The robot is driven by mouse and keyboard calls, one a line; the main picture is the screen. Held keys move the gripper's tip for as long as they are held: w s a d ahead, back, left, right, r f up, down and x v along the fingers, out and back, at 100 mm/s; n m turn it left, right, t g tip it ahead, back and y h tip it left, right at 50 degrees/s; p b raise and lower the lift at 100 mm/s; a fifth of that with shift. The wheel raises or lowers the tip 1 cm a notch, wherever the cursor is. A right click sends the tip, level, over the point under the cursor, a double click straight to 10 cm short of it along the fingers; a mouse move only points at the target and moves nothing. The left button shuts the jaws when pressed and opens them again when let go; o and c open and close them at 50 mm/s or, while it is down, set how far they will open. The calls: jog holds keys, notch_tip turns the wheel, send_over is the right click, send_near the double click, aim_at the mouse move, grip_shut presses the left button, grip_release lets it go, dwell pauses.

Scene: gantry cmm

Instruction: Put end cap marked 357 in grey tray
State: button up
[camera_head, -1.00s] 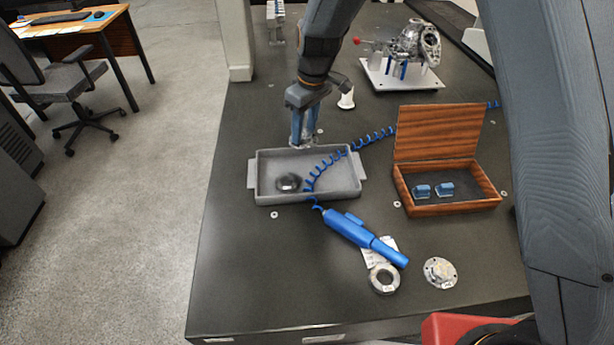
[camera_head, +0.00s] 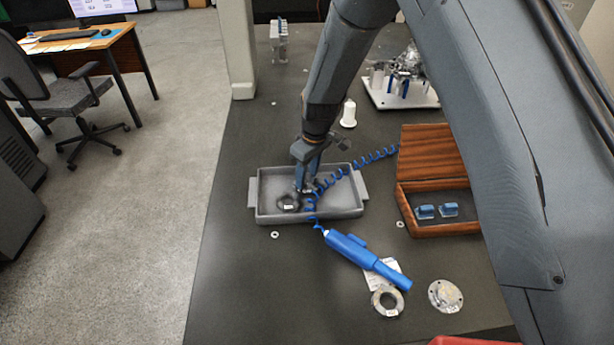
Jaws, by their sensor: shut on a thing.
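The grey tray (camera_head: 268,214) lies on the dark table, left of the wooden box. A dark ring (camera_head: 288,203) with a white label lies in the tray just left of my gripper. Another silvery round end cap (camera_head: 446,295) with holes and a label lies at the front right of the table; its number is too small to read.
A blue handheld tool (camera_head: 352,250) with a coiled blue cable (camera_head: 345,172) lies in front of the tray, the cable crossing over it. A labelled ring (camera_head: 387,302) lies near the front. An open wooden box (camera_head: 440,229) holding blue pieces stands right.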

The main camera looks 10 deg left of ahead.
aim_at(312, 182)
jog(key=shift+f, duration=0.55)
jog(key=shift+f, duration=0.1)
jog(key=o, duration=0.9)
jog(key=r+b, duration=0.1)
jog(key=r, duration=0.3)
jog(key=d+r, duration=0.1)
jog(key=r, duration=0.3)
jog(key=s+r+b, duration=0.1)
jog(key=r, duration=0.3)
jog(key=shift+d+b, duration=0.3)
jog(key=s+d+r+m, duration=0.2)
jog(key=s+d+m, duration=0.1)
jog(key=d, duration=0.5)
jog(key=s+d+r+m, duration=0.15)
jog(key=s+d, duration=0.25)
jog(key=d, duration=0.4)
jog(key=s+d+m, duration=0.2)
jog(key=s+d, duration=0.2)
jog(key=s, duration=0.1)
jog(key=s+d+m+h, duration=0.1)
jog(key=s+d+m, duration=0.2)
jog(key=s+d, duration=0.1)
jog(key=s+d+m, duration=0.2)
jog(key=s+d, duration=0.3)
jog(key=s, duration=0.1)
jog(key=shift+s+r+m+h, duration=0.25)
jog(key=shift+s+h, duration=0.05)
